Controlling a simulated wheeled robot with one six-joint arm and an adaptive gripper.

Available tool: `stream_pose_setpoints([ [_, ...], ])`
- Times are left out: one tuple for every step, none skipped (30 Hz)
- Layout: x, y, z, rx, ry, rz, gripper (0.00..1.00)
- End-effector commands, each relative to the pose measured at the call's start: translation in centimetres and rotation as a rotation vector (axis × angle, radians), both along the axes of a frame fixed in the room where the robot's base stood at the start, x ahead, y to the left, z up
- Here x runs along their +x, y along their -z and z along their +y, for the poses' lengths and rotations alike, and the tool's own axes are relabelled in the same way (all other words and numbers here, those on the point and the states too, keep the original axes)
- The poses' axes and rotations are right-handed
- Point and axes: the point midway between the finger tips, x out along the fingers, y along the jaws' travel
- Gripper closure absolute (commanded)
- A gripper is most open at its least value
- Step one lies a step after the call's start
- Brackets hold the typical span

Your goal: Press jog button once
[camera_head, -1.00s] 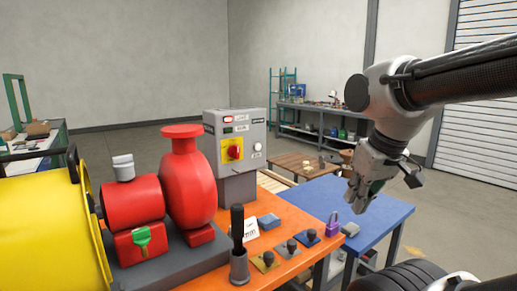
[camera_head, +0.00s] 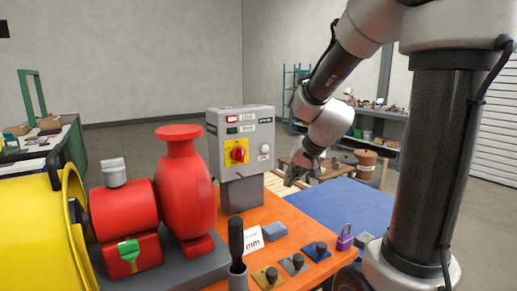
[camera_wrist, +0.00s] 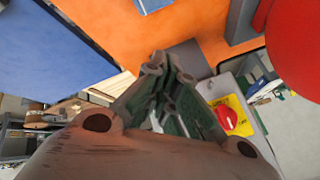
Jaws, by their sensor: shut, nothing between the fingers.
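The grey control box (camera_head: 240,145) stands on a post at the back of the orange bench. A pale round button (camera_head: 264,149), apparently the jog button, is on the right of its front face, beside a red rotary knob (camera_head: 238,154) on a yellow plate. My gripper (camera_head: 290,181) is shut and empty, to the right of the box and lower than the button, apart from it in the picture. In the wrist view my gripper's fingers (camera_wrist: 157,64) cover part of the box; the knob (camera_wrist: 228,118) shows beside them, and I cannot make out the button.
The orange bench (camera_head: 290,215) carries a blue block (camera_head: 274,231), several small knobs on plates and a purple padlock (camera_head: 345,238). A blue table (camera_head: 345,205) adjoins at right.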

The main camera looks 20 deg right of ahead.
Motion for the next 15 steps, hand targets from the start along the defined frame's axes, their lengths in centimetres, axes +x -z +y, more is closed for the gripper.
stream_pose_setpoints([
  [1.1,-0.4,-0.2,0.003,0.024,-0.035,1.0],
  [1.7,-0.9,-0.4,0.002,0.038,-0.061,1.0],
  [2.3,-1.4,-0.5,0.002,0.057,-0.089,1.0],
  [2.7,-1.7,-0.7,0.003,0.069,-0.109,1.0],
  [3.1,-2.0,-0.8,0.001,0.08,-0.126,1.0],
  [3.5,-2.4,-1.0,-0.003,0.091,-0.146,1.0],
  [3.7,-2.5,-1.2,-0.005,0.1,-0.158,1.0],
  [3.8,-2.7,-1.3,-0.009,0.105,-0.17,1.0],
  [4.0,-2.8,-1.5,-0.015,0.11,-0.179,1.0],
  [4.1,-2.8,-1.6,-0.019,0.111,-0.183,1.0],
  [4.1,-2.9,-1.6,-0.022,0.11,-0.186,1.0],
  [4.1,-2.9,-1.6,-0.024,0.109,-0.186,1.0],
  [4.1,-2.9,-1.6,-0.025,0.108,-0.186,1.0],
  [4.1,-2.9,-1.6,-0.025,0.108,-0.186,1.0],
  [4.1,-2.9,-1.6,-0.024,0.107,-0.185,1.0],
])
